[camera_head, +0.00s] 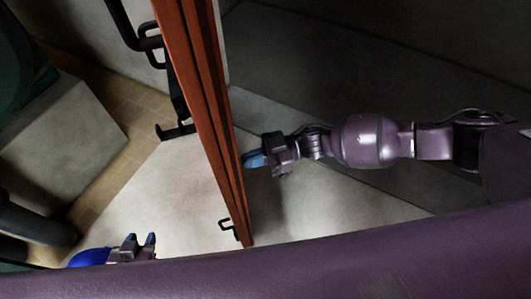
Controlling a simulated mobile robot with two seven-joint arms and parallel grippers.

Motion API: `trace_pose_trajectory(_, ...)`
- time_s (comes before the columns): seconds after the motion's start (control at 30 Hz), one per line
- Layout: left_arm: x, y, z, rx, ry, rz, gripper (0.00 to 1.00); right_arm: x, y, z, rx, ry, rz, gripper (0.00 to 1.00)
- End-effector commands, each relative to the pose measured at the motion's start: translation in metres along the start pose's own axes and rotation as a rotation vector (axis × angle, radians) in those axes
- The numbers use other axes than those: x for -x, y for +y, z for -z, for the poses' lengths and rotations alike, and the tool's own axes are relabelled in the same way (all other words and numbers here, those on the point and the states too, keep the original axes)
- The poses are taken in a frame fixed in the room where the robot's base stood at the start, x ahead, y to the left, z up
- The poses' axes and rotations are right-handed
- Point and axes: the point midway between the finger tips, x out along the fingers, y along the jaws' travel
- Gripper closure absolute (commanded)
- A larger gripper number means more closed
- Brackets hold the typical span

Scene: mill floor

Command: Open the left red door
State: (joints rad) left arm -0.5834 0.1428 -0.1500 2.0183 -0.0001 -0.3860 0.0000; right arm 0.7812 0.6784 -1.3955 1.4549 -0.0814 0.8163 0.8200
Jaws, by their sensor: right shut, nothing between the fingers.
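The red door (205,100) stands edge-on, running from the top of the head view down to the lower middle. A small black handle (228,230) sticks out from its left face near the lower end. My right gripper (252,160) is shut and empty, with its blue fingertips at the door's right face; I cannot tell whether they touch it. My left gripper (140,241) is low on the left side of the door, its two fingers apart and nothing between them. It is clear of the handle. Part of the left arm is hidden.
Black bar fittings (152,42) stick out on the door's left side higher up. A pale block (65,150) and dark green machinery (25,60) stand at the left. The pale floor (155,195) left of the door and the dark floor (300,55) at right look clear.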

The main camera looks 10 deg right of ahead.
Motion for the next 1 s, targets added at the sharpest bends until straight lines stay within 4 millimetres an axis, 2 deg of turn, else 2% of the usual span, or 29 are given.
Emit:
trace_pose_trajectory(0.57,0.002,-0.001,0.004,-0.001,0.008,0.000,0.62,-0.013,-0.001,0.000,0.001,0.002,-0.004,1.00)
trace_pose_trajectory(0.67,0.002,-0.001,0.006,-0.002,0.011,0.000,0.62,-0.031,-0.001,-0.001,0.002,0.005,-0.020,1.00)
trace_pose_trajectory(1.0,0.004,-0.002,0.004,-0.003,0.005,0.002,0.62,-0.114,-0.003,-0.002,0.003,0.007,-0.115,1.00)
